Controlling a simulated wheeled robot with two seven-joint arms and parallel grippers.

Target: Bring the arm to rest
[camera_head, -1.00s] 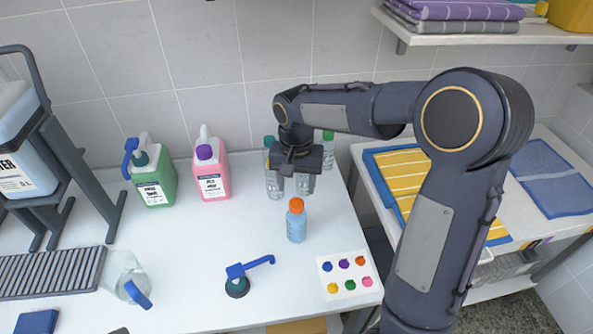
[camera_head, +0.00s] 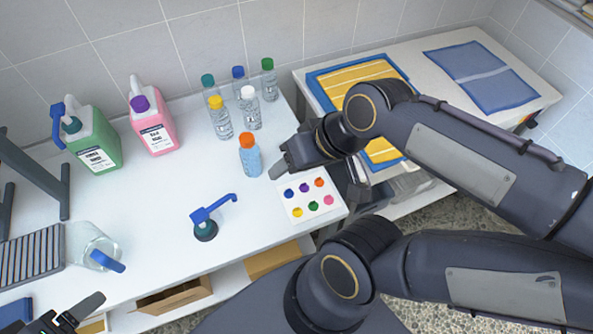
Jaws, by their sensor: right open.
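My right gripper (camera_head: 281,165) is open and empty, low over the right part of the white table (camera_head: 150,215). It is just right of the blue bottle with an orange cap (camera_head: 250,160) and above the card of coloured dots (camera_head: 311,198). I cannot tell whether it touches the bottle. My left gripper (camera_head: 48,316) shows in the bottom left corner, partly cut off, so its jaw opening is unclear.
Several clear bottles (camera_head: 220,122) stand behind the blue one. A green jug (camera_head: 93,140) and a pink jug (camera_head: 152,125) stand at the back. Towels (camera_head: 478,72) lie at the right.

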